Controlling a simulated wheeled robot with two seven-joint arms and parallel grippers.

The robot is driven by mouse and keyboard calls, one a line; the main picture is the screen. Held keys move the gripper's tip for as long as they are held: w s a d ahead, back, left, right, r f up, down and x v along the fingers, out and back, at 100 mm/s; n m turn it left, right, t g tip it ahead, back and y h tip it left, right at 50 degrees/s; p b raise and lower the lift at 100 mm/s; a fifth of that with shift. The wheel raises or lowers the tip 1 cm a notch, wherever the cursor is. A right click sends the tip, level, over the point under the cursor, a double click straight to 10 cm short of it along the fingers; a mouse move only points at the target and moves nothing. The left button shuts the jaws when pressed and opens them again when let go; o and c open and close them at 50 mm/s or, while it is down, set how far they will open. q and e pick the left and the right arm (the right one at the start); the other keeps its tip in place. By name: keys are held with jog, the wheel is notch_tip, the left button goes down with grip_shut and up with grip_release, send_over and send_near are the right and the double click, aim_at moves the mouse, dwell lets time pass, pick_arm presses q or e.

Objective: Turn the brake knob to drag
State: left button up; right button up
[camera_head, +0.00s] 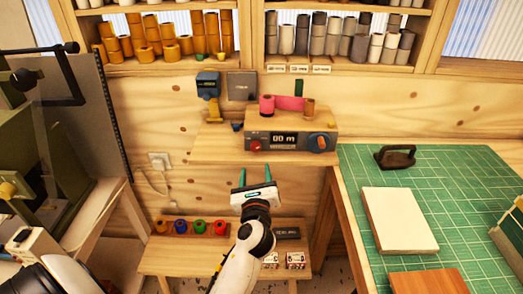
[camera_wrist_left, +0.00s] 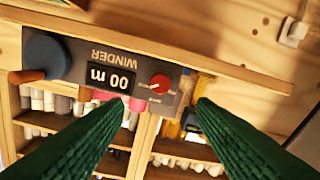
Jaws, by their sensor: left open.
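The winder (camera_head: 290,137) is a grey box with a "00 m" display on a wooden shelf. Its red brake knob (camera_head: 255,146) is on the left of its front. In the left wrist view, where the winder appears upside down, the red knob (camera_wrist_left: 159,81) shows between my fingers, with a pale pointer mark and tiny labels too small to read. My left gripper (camera_head: 255,175) is open and empty, below and in front of the knob, its green fingers pointing up toward it. The fingers also frame the knob in the wrist view (camera_wrist_left: 163,108), apart from it. My right gripper is not in view.
A blue disc with an orange handle (camera_head: 320,142) is at the winder's right. Pink and brown rolls (camera_head: 267,104) sit on top. The wooden shelf edge (camera_head: 215,157) juts out below. A lower bench (camera_head: 160,262) holds coloured rolls. A green cutting mat (camera_head: 460,195) lies right.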

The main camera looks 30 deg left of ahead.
aim_at(255, 149)
pick_arm(q)
jog(key=p+x, duration=0.1)
jog(key=x, duration=0.9)
jog(key=c, duration=1)
jog(key=shift+o, duration=0.2)
jog(key=shift+n, duration=0.5)
jog(key=n, duration=0.4)
jog(key=shift+n+b, duration=0.3)
jog(key=shift+b, duration=0.05)
jog(key=n+b, duration=0.1)
jog(key=n, duration=0.5)
